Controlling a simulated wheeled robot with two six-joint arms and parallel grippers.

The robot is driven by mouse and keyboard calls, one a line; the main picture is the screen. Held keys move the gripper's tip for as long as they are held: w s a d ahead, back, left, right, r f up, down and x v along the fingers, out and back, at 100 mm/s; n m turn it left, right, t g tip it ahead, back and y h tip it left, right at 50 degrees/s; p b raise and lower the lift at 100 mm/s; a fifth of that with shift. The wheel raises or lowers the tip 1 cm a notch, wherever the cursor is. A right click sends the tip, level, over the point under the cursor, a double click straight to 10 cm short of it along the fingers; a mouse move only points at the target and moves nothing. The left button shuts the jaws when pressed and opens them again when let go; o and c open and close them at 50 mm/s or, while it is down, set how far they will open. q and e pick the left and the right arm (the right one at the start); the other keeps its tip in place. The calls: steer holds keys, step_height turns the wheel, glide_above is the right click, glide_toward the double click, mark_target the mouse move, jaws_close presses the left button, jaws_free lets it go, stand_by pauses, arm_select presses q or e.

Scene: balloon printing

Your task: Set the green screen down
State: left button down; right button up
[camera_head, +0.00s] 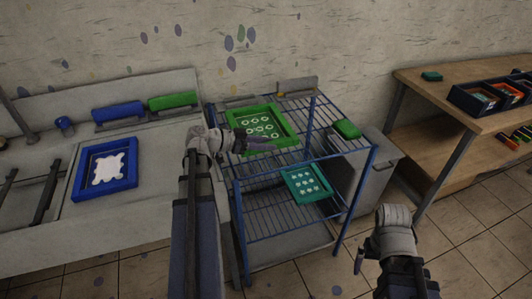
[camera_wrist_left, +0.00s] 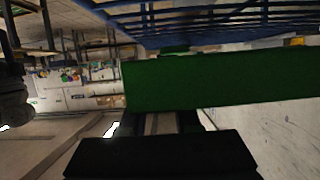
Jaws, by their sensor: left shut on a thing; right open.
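The green screen (camera_head: 288,127), a green frame with a pale panel of ring shapes, is at the top of the blue wire rack (camera_head: 300,158), over its left part. It looks roughly level. I cannot tell whether it touches the wires. My left gripper (camera_head: 252,146) is shut on the frame's near side. In the left wrist view the green frame side (camera_wrist_left: 225,82) spans the right part, close to a dark finger (camera_wrist_left: 165,157), with blue rack wires (camera_wrist_left: 230,28) beyond. My right gripper (camera_head: 362,262) is open and empty, low at the right, apart from the rack.
A blue screen (camera_head: 80,183) lies on the bench at left, near blue (camera_head: 118,112) and green (camera_head: 172,101) bars. A wooden table (camera_head: 440,92) stands right.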

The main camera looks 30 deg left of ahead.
mark_target(263, 152)
arm_select(q)
steer(key=shift+f+b, duration=0.55)
steer(key=shift+f, duration=0.5)
arm_select(e)
steer(key=shift+f, duration=1)
arm_select(q)
steer(key=shift+f, duration=0.1)
arm_select(e)
steer(key=shift+f, duration=0.15)
arm_select(q)
steer(key=shift+f+b, duration=0.5)
steer(key=shift+b, duration=0.15)
steer(key=shift+s+d, duration=0.1)
arm_select(e)
steer(key=shift+f, duration=0.45)
arm_select(q)
steer(key=c, duration=0.6)
jaws_free()
steer(key=shift+s, duration=0.1)
